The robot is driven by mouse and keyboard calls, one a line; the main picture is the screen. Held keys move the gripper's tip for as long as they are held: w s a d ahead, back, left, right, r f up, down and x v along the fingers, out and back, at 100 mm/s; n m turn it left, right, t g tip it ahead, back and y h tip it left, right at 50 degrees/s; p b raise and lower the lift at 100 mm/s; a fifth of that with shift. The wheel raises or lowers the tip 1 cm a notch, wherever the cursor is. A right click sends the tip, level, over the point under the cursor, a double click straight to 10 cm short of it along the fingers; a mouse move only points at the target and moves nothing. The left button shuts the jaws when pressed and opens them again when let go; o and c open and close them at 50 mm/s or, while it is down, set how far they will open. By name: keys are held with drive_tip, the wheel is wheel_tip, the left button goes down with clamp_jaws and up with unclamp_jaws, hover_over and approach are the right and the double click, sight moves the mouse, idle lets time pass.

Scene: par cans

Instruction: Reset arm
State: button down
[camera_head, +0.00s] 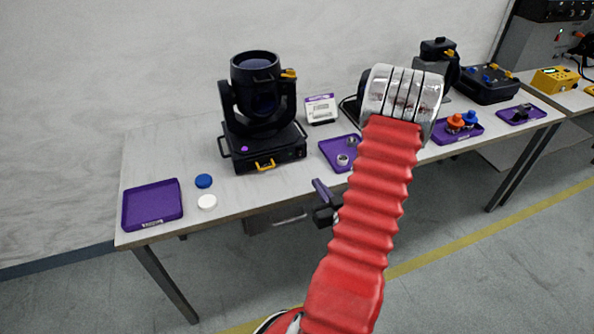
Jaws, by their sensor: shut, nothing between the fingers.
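My arm rises through the right-centre of the view as a red ribbed sleeve, topped by a silver ringed joint. What appears to be my gripper (321,189), dark with a purplish tip, shows just left of the sleeve, in front of the table's front edge. It is shut and holds nothing. The sleeve hides part of it.
A long table (255,191) carries a black moving-head light (262,105), an empty purple tray (153,204), a blue cap (204,181), a white cap (207,202), a small sign (321,108) and more purple trays. Open floor lies in front.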

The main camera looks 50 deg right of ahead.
drive_tip(key=shift+f, duration=0.1)
drive_tip(key=s+a+f+m+g+y, duration=0.15)
drive_tip(key=s+f+g+y, duration=0.25)
drive_tip(key=s+f+g, duration=0.65)
drive_tip(key=w+a+r+n+y, duration=0.1)
drive_tip(key=w+a+r+n, duration=0.1)
drive_tip(key=a+r, duration=0.9)
drive_tip(key=w+a+r+n+t+y, duration=0.1)
drive_tip(key=w+a+r+n+y, duration=0.1)
drive_tip(key=a+r, duration=1)
drive_tip(key=w+a+r+n+t+y, duration=0.1)
drive_tip(key=w+a+r+n, duration=0.2)
drive_tip(key=a+r, duration=0.8)
drive_tip(key=w+a, duration=0.1)
drive_tip(key=a, duration=0.6)
drive_tip(key=shift+w+r+n, duration=0.2)
drive_tip(key=shift+r+n, duration=0.15)
drive_tip(key=shift+r, duration=0.05)
